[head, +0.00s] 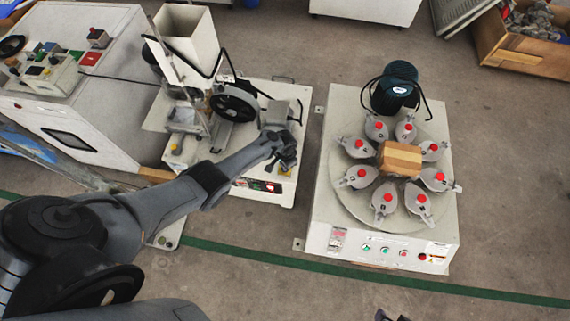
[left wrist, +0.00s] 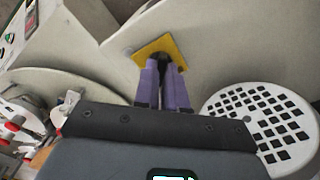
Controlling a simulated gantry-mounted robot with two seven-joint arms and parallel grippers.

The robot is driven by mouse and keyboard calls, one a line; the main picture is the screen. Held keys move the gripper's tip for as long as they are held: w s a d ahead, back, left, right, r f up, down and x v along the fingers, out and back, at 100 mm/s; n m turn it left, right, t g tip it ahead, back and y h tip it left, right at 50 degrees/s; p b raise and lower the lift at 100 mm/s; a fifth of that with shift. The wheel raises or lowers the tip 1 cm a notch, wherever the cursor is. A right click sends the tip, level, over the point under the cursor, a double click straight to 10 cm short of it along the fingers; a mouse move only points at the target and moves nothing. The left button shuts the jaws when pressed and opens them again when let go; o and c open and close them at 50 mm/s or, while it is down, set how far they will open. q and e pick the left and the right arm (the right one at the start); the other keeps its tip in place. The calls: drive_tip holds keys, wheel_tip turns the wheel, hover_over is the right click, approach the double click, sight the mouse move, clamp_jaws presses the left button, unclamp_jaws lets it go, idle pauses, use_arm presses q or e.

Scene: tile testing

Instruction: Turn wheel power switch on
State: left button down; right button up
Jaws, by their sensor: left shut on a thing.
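The wheel machine (head: 258,92) stands at the centre left of the head view, with a black wheel (head: 235,104) on top. My left gripper (head: 283,167) is at the machine's right side. In the left wrist view, the two purple fingers of this gripper (left wrist: 163,66) are close together on a small black switch (left wrist: 161,57). The switch is on a yellow plate (left wrist: 179,47) on a pale surface. The fingers hide most of the switch, so its position cannot be told. A dark part at the bottom edge of the head view seems to be my right gripper (head: 388,316), mostly cut off.
A machine (head: 325,215) with several red-knobbed clamps and a wooden block (head: 400,159) stands to the right. A control console (head: 75,105) is at the left. A perforated white disc (left wrist: 262,127) shows in the left wrist view. Floor is clear in front of the machines.

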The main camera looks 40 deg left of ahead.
use_arm(q)
drive_tip(key=shift+m, duration=0.4)
drive_tip(key=c, duration=1.2)
unclamp_jaws()
drive_tip(key=shift+r+p, duration=0.55)
drive_tip(key=shift+r, duration=0.1)
wheel_tip(320, 180, up, 9)
drive_tip(key=p, duration=0.6)
drive_tip(key=shift+r, duration=0.2)
